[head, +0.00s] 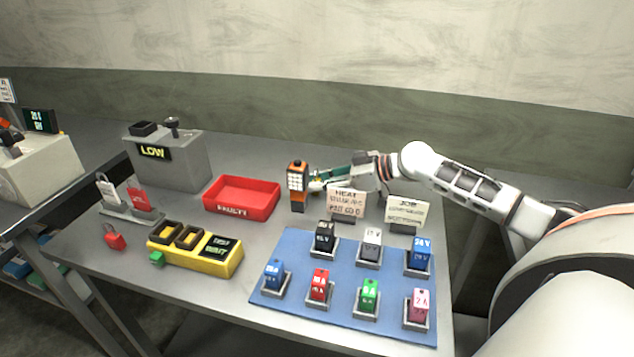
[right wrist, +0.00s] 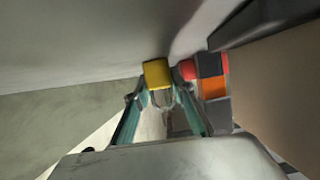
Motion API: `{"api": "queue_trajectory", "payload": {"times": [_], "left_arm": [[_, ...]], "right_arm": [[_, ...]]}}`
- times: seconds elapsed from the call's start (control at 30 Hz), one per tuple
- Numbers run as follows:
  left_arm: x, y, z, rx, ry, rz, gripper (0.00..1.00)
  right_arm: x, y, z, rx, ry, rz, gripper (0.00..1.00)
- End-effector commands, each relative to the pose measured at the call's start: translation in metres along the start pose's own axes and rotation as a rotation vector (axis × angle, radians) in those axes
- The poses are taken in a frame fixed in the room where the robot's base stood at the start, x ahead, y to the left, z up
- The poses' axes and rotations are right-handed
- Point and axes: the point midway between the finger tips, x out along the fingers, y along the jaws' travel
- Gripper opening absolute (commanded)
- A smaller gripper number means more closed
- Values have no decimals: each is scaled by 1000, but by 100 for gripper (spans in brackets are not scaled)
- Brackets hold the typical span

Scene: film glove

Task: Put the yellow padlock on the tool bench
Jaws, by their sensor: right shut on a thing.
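The yellow padlock (right wrist: 157,73) is at the fingertips of my right gripper (right wrist: 164,102) in the right wrist view. The gripper is shut on its grey shackle, and the yellow body sticks out past the fingers. In the head view my right gripper (head: 322,184) is over the far middle of the grey bench (head: 180,213), close to an orange and black device (head: 297,186). The padlock cannot be made out clearly there. No label shows whether this bench is the tool bench. My left gripper is not in view.
A red tray (head: 240,212) lies left of the device. Two standing signs (head: 347,201) (head: 408,212) are below my right arm. A blue mat (head: 300,246) holds several coloured blocks in front. A yellow unit (head: 222,262), a red padlock (head: 115,239) and a grey box (head: 190,165) stand left.

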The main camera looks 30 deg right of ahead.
Motion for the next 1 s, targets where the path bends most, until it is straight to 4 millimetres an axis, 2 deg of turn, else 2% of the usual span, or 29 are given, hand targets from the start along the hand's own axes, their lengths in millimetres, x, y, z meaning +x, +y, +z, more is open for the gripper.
{"api": "queue_trajectory", "payload": {"times": [0.27, 0.3, 0.37, 0.77, 0.87, 1.0], "left_arm": [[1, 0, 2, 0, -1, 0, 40], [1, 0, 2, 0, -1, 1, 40], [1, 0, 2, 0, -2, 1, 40], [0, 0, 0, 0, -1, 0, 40], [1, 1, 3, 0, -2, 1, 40], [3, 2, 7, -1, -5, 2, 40]], "right_arm": [[0, 0, 1, 0, 0, 0, 0], [1, 0, 2, 0, -1, -1, 26], [0, 0, 1, -1, 0, -1, 40], [-1, 0, -2, -1, 0, 0, 40], [-9, 0, 1, 0, -2, 0, 40], [-30, 0, 3, 0, -6, -1, 40]]}}
